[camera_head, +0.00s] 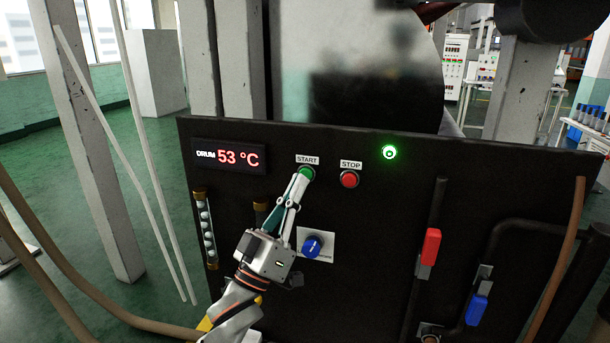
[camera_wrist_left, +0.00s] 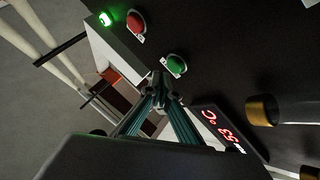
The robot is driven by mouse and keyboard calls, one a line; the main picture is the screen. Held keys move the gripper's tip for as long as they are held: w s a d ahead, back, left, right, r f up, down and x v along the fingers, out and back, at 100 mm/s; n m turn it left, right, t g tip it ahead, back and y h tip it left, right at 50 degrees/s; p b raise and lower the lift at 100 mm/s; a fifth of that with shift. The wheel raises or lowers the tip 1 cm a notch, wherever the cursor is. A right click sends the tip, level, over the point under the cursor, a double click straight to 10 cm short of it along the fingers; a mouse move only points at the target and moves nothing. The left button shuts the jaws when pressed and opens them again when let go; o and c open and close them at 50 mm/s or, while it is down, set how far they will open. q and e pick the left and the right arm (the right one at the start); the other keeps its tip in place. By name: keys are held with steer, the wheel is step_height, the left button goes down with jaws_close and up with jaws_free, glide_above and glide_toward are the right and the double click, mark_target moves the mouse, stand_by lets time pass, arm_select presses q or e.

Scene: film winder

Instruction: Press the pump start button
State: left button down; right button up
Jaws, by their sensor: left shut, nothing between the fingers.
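The green START button (camera_head: 307,173) is on the black panel (camera_head: 400,240), under a START label. My left gripper (camera_head: 301,180) is shut and empty, with its fingertips at the lower edge of this button in the head view. In the left wrist view the green button (camera_wrist_left: 176,65) is uncovered, just beyond the shut fingertips (camera_wrist_left: 160,80). I cannot tell whether the tips touch it. The red STOP button (camera_head: 349,179) is to its right, and also shows in the left wrist view (camera_wrist_left: 136,22). My right gripper is not in view.
A green lamp (camera_head: 389,153) is lit right of STOP. A display (camera_head: 229,156) reads DRUM 53 °C. A blue knob (camera_head: 312,247) is close to my left gripper. Red (camera_head: 430,247) and blue (camera_head: 478,309) valve handles are at the right. Leaning poles stand at left.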

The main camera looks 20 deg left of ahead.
arm_select(q)
steer(key=s+p, duration=0.1)
steer(key=s, duration=0.3)
steer(key=shift+s+a+p, duration=0.1)
steer(key=shift+s+p, duration=0.2)
steer(key=shift+s, duration=0.05)
stand_by(0.3)
steer(key=s+a+f+m+g+y, duration=0.1)
steer(key=s+f+g+y, duration=0.2)
steer(key=f, duration=1.2)
steer(key=s+a+f+g+y, duration=0.15)
steer(key=f+g, duration=0.25)
steer(key=f, duration=1)
steer(key=s+f+m+g+y, duration=0.1)
steer(key=s+f+g, duration=0.2)
steer(key=s+f, duration=0.4)
steer(key=s+f+m+g, duration=0.2)
steer(key=s+f+g, duration=0.2)
steer(key=s+f, duration=0.4)
step_height(320, 180, down, 5)
steer(key=shift+a+f+y, duration=0.15)
steer(key=shift+a+y, duration=0.15)
steer(key=shift+y, duration=0.05)
steer(key=shift+s, duration=0.1)
